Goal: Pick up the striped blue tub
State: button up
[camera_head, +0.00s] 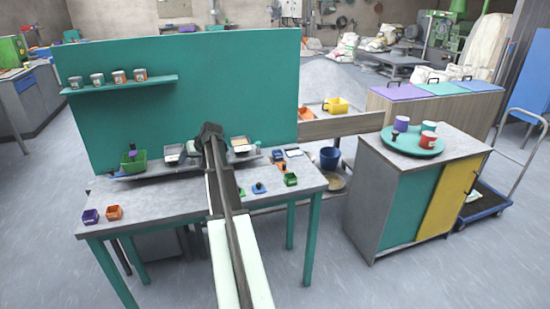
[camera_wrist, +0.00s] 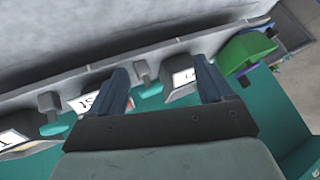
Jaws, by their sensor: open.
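On the right half of the workbench stands a small blue tub (camera_head: 278,155), too small in the head view to tell whether it is striped. An orange tub (camera_head: 281,168) and a green tub (camera_head: 290,179) stand just in front of it. My gripper (camera_wrist: 160,72) is open in the wrist view, with nothing between its two fingers. It hangs over the row of labelled trays and scoops at the back of the bench. No blue tub shows in the wrist view. In the head view my arm's end hides part of the bench's middle, and the fingers cannot be made out.
A teal back panel (camera_head: 190,90) with a shelf of several tins rises behind the bench. Purple (camera_head: 90,216) and orange (camera_head: 114,212) tubs stand at the front left. The bench's left middle is clear.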

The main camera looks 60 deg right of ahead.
jog(key=s+d+r+m+g+h, duration=0.1)
jog(key=s+d+r+g+h, duration=0.25)
jog(key=s+d, duration=1.35)
jog(key=m+g+y, duration=0.1)
send_near(277, 153)
jog(key=shift+w+a+f, duration=0.1)
jog(key=shift+w+f, duration=0.05)
jog(key=shift+f, duration=0.35)
jog(key=shift+w+a+f, duration=0.1)
jog(key=shift+w+f, duration=0.1)
jog(key=shift+f, duration=0.3)
jog(key=shift+s+x, duration=0.15)
jog(key=shift+x, duration=1.35)
jog(key=shift+s+x, duration=0.15)
jog(key=shift+x, duration=1.3)
jog(key=shift+a+f, duration=0.15)
jog(key=shift+a, duration=0.05)
jog(key=shift+c, duration=0.2)
